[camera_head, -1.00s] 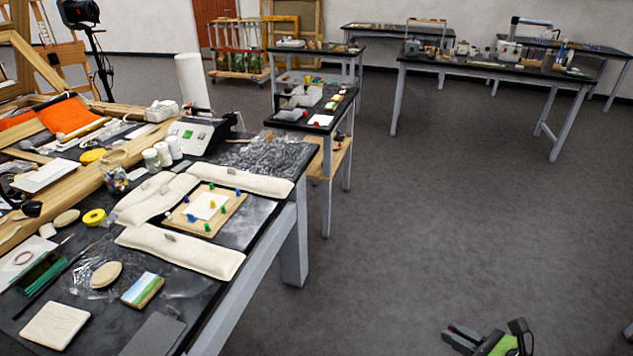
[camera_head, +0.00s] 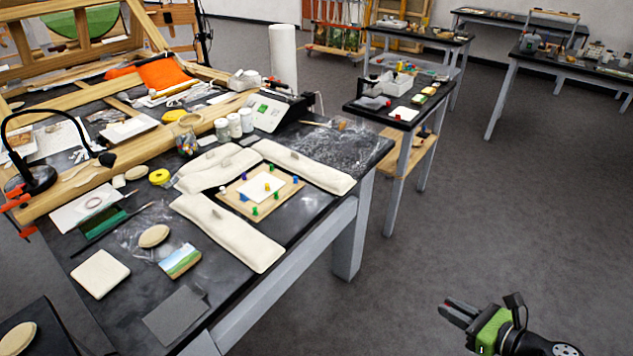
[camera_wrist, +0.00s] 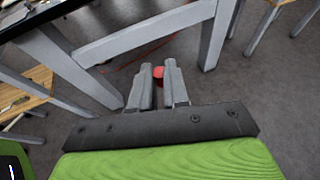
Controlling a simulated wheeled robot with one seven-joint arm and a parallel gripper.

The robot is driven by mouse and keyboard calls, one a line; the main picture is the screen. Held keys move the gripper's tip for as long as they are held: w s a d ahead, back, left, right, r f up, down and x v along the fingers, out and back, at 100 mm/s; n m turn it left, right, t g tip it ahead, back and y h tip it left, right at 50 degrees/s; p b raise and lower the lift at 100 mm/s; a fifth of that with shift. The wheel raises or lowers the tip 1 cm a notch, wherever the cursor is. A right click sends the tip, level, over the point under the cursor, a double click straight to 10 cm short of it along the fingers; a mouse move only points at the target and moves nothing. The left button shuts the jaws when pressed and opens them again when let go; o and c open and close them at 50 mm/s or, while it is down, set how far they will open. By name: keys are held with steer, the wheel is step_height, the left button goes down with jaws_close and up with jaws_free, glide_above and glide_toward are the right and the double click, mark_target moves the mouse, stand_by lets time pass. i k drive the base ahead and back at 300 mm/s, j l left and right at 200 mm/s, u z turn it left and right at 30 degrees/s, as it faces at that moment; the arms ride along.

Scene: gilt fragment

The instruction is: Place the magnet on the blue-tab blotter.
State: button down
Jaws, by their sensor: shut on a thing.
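My gripper (camera_head: 457,311) is out over the open floor, right of the long dark table, in the head view. In the wrist view my gripper (camera_wrist: 159,75) is shut on a small red thing (camera_wrist: 158,72), which I take to be the magnet; the fingers hide most of it. I cannot pick out a blue-tab blotter for certain. A white sheet (camera_head: 259,186) lies on a wooden board (camera_head: 236,184) with several coloured pins, some blue, between cream padded bags on the table.
The long table holds a cream square (camera_head: 100,273), a grey sheet (camera_head: 175,315), a painted tile (camera_head: 180,260), jars and a lamp (camera_head: 35,178). A smaller dark table (camera_head: 376,121) stands behind it. Floor (camera_head: 470,220) on the right is clear.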

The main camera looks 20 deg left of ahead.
mark_target(255, 182)
steer(key=i+l+u, duration=0.1)
steer(key=u, duration=0.3)
steer(key=i+l+u, duration=0.1)
steer(key=u, duration=0.35)
steer(key=i+l+u, duration=0.15)
steer(key=u, duration=0.25)
steer(key=l+u, duration=0.25)
steer(key=u, duration=0.2)
steer(key=i+l+u, duration=0.1)
steer(key=l+u, duration=0.15)
steer(key=u, duration=0.15)
steer(key=l+u, duration=0.65)
steer(key=u, duration=0.2)
